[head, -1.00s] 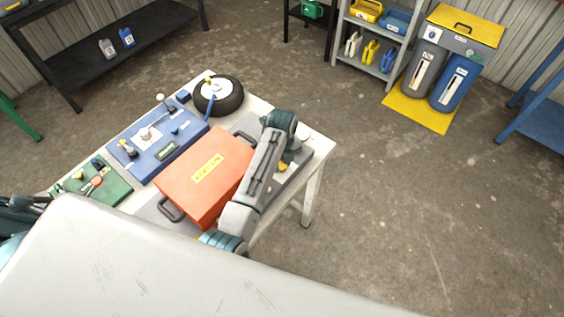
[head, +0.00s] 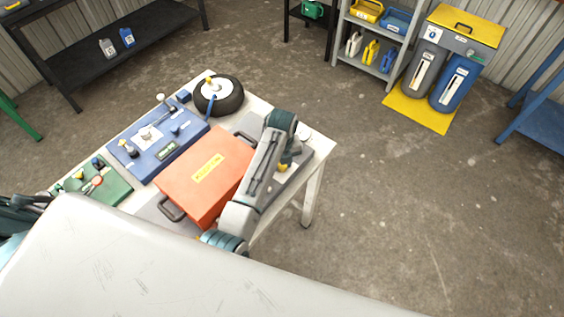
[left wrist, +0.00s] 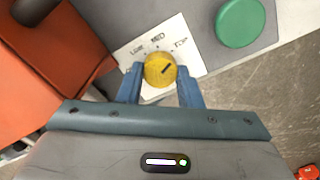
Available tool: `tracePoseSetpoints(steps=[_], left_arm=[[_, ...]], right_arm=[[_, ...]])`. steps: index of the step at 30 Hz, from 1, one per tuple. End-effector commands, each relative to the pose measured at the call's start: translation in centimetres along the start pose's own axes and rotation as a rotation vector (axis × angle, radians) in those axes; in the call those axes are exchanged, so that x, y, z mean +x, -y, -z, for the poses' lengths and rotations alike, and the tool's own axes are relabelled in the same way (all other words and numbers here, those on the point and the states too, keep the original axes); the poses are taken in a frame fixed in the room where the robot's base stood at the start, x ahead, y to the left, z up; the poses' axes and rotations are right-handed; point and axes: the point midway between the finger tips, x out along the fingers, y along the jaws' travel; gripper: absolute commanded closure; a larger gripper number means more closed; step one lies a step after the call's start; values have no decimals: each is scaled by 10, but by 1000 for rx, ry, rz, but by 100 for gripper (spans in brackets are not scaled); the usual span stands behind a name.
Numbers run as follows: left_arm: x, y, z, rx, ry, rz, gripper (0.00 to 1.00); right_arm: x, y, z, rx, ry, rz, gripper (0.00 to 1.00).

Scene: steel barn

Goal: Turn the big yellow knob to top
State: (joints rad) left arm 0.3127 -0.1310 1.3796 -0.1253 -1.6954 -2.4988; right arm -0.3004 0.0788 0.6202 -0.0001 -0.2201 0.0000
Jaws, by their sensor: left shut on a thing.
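The big yellow knob (left wrist: 157,76) shows in the left wrist view on a white label plate (left wrist: 128,52) with LOW, MED and TOP printed around it. The dark line on the knob points up and right, toward the TOP side. My left gripper (left wrist: 160,68) has its blue fingers on both sides of the knob, shut on it. In the head view my arm reaches over the grey panel (head: 302,160) at the table's right end and hides most of it. My right gripper does not show clearly.
A green button (left wrist: 240,22) sits right of the knob. An orange case (head: 190,195) stands close left of the panel. The blue board (head: 150,160), green board (head: 113,192) and wheel (head: 232,103) share the table. Open floor lies to the right.

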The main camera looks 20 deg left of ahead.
Motion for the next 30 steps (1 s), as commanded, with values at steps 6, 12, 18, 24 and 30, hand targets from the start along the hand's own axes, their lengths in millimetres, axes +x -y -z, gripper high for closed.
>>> tracePoseSetpoints(steps=[6, 12, 18, 24, 30], left_arm=[[-3, 1, -2, 0, 7, 3, 46], [-2, 1, -1, -1, 4, 2, 46], [-19, 2, -2, -1, 7, 6, 46], [-59, 1, -2, 0, 8, 6, 46], [-98, 1, -2, -1, 6, 3, 46]], right_arm=[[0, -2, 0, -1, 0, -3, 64], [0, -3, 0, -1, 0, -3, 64], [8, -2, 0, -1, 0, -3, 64], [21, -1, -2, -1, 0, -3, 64], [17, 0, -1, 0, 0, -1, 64]])
